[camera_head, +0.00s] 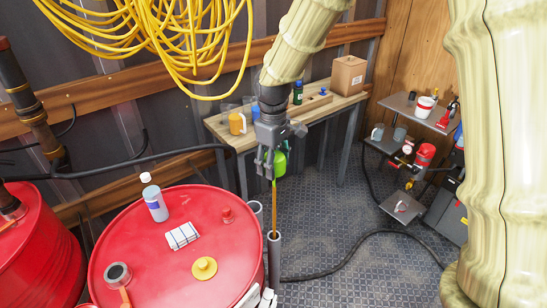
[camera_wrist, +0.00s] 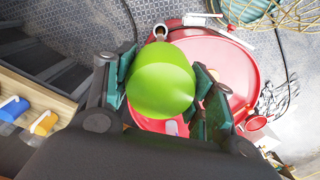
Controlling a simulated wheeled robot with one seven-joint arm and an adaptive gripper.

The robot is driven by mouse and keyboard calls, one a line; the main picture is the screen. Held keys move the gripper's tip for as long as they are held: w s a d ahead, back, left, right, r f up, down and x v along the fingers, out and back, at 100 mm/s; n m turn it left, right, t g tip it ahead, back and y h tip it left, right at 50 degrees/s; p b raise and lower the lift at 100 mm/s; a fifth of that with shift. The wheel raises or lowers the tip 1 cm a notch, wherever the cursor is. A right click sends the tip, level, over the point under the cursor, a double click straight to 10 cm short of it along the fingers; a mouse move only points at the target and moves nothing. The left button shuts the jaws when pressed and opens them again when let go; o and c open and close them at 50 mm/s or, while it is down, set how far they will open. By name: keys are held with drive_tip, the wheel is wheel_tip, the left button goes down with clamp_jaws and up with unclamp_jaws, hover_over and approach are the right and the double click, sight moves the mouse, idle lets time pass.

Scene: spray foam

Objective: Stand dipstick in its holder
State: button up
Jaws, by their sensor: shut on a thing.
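The dipstick has a bright green handle (camera_head: 280,163) and a thin orange-brown rod (camera_head: 274,208) that hangs nearly upright. My gripper (camera_head: 268,163) is shut on the green handle, above the right side of the red drum. The handle also fills the middle of the wrist view (camera_wrist: 160,85), between the fingers, and hides the rod. The rod's lower end meets the mouth of a grey upright tube (camera_head: 274,258) beside the drum; I cannot tell how far inside it is. A tube mouth shows just beyond the handle in the wrist view (camera_wrist: 160,31).
A wooden bench (camera_head: 225,131) stands behind. A black hose (camera_head: 365,240) crosses the floor at right.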

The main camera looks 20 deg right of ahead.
sight(274, 230)
drive_tip(key=shift+f+b, duration=5.7)
drive_tip(key=shift+f, duration=9.4)
drive_tip(key=o, duration=1.6)
drive_tip(key=shift+r, duration=0.15)
wheel_tip(274, 230, up, 12)
